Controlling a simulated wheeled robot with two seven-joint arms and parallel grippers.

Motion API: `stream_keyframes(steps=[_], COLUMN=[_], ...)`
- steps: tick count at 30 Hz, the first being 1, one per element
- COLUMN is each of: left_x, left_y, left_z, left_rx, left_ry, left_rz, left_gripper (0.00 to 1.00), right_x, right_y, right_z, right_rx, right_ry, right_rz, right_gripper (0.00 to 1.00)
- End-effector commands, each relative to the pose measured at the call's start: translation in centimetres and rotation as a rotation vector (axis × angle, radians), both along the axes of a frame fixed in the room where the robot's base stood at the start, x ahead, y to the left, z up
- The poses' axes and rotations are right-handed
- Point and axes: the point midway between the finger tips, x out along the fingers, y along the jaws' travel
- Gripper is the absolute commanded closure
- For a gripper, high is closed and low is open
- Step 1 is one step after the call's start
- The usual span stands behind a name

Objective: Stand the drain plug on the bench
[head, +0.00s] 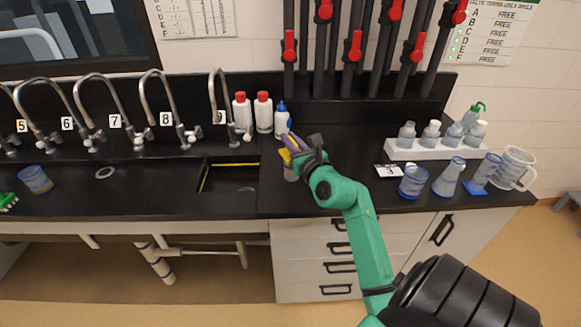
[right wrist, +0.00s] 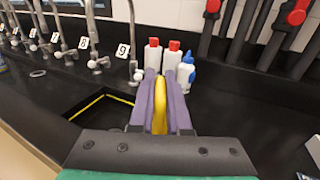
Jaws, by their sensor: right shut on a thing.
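My right gripper (head: 291,143) is over the bench (head: 330,185), just right of the sink opening. It also shows in the right wrist view (right wrist: 160,82), its purple fingers shut on a flat yellow thing, which I take for the drain plug (right wrist: 159,108). The yellow plug also shows in the head view (head: 285,156), partly covered by the fingers. It is held on edge between them. I cannot tell whether its lower edge touches the bench. A small greyish shape (head: 290,173) shows just under the gripper, too unclear to name. My left gripper is out of view.
The sink (head: 228,180) with a yellow-lined edge lies left of the gripper. Two white red-capped bottles (head: 242,112) and a blue-capped bottle (head: 281,119) stand behind it. Blue-rimmed vessels (head: 413,182) and a white bottle rack (head: 430,152) stand right.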

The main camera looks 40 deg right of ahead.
Motion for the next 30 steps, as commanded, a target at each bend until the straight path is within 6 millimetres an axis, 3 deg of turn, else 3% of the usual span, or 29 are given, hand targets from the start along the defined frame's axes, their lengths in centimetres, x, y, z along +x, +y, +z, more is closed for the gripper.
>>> stream_keyframes(steps=[1,11,23,24,25,30], left_x=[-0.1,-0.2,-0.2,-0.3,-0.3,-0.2], left_y=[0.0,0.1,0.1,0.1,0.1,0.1], left_z=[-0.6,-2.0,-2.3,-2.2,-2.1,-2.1], left_rx=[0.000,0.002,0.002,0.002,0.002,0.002], left_ry=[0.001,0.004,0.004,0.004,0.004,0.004], left_rz=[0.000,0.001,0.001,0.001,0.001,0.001], left_gripper=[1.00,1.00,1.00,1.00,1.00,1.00], right_x=[0.0,0.0,0.0,0.0,0.0,0.0], right_y=[0.0,0.0,0.0,0.1,0.1,0.0], right_z=[-1.8,-7.5,-8.3,-8.2,-8.2,-8.2], right_rx=[-0.002,-0.004,0.000,0.000,0.000,-0.001], right_ry=[0.004,0.000,-0.004,-0.002,-0.002,-0.002], right_rz=[0.002,0.002,0.001,0.002,0.002,0.002], right_gripper=[1.00,1.00,1.00,0.70,0.58,0.55])
